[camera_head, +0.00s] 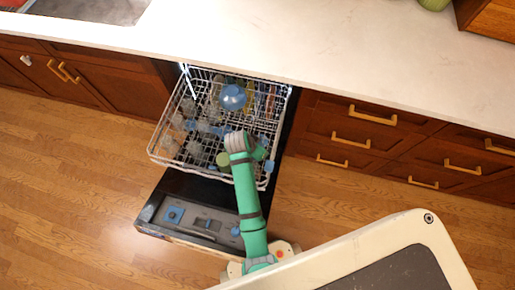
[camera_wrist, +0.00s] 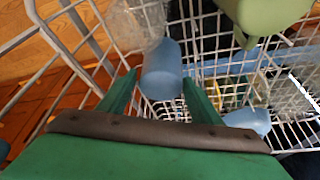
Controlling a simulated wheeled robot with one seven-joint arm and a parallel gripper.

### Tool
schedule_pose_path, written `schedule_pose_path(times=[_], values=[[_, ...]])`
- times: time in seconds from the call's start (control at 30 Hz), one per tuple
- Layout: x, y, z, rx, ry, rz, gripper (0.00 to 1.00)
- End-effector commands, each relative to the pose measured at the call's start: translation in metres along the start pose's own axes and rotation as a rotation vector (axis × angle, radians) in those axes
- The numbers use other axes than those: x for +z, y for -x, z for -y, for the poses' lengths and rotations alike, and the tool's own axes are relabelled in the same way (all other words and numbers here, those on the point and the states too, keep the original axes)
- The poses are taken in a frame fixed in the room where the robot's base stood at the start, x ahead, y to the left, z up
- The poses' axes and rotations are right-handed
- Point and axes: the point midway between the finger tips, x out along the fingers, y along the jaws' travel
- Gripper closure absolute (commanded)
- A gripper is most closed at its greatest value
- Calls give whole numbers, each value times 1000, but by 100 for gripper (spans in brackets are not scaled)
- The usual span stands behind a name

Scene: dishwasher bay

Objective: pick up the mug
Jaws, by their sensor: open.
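A blue, cylindrical cup (camera_wrist: 161,66), which looks like the mug, is between the two green fingers of my gripper (camera_wrist: 160,80) in the wrist view. No handle shows on it. The fingers are open, one on each side of the cup; whether they touch it I cannot tell. In the head view my gripper (camera_head: 259,153) is over the front right part of the dishwasher rack, and my arm hides much of what is under it.
The pulled-out rack (camera_head: 160,160) holds a blue bowl (camera_head: 232,97) and several glasses. In the wrist view, a clear glass (camera_wrist: 140,22), a green vessel (camera_wrist: 265,14) and another blue cup (camera_wrist: 248,121) are close by. The open dishwasher door (camera_head: 190,190) is in front.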

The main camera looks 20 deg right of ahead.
Motion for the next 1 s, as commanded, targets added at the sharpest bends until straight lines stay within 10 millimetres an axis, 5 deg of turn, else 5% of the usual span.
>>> schedule_pose_path(times=[0.33, 0.67, 0.8, 1.0], values=[[-6, -43, 1, 1, 0, 1, 41], [-6, -50, 1, -1, 0, 0, 41], [-6, -50, 1, 0, 1, 0, 72], [-6, -50, 2, -1, 1, 0, 72]])
